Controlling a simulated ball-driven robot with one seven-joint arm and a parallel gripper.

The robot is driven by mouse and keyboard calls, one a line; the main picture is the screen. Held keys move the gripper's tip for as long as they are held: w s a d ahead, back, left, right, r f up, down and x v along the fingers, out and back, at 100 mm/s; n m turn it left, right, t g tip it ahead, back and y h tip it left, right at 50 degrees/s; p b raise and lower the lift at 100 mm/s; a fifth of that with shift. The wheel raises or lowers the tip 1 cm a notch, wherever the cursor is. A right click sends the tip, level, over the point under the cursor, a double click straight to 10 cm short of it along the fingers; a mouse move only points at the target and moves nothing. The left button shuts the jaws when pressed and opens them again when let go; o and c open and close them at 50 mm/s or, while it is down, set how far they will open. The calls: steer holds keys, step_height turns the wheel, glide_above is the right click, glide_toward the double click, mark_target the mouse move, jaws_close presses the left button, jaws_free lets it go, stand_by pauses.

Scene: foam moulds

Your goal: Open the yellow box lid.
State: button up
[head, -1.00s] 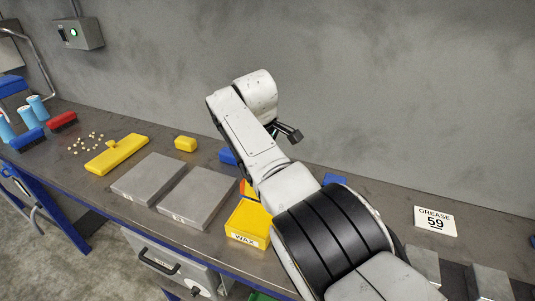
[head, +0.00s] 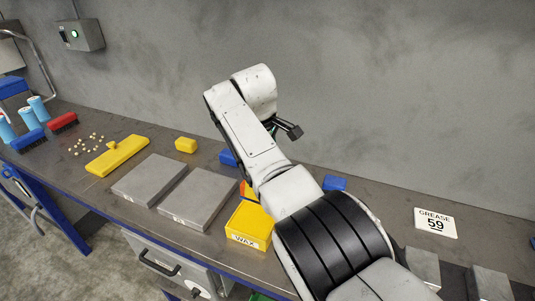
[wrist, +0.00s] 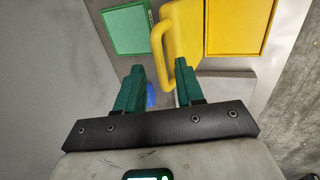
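The yellow box (head: 249,223) labelled WAX stands at the bench's front edge, partly behind my arm in the head view. In the wrist view its square yellow face (wrist: 238,28) is at the top right. A yellow panel with a loop handle (wrist: 160,42) adjoins its left side there. It looks like the lid swung back, though the hinge is hard to make out. In the head view the fingers are mostly hidden by my arm.
A green square box (wrist: 125,30) lies left of the handle in the wrist view. Two grey slabs (head: 197,196) lie left of the yellow box. A blue block (head: 335,183) is right of my arm, and a GREASE 59 card (head: 435,222) lies farther right.

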steer(key=b+v, duration=0.1)
steer(key=v, duration=0.8)
steer(key=shift+s, duration=0.1)
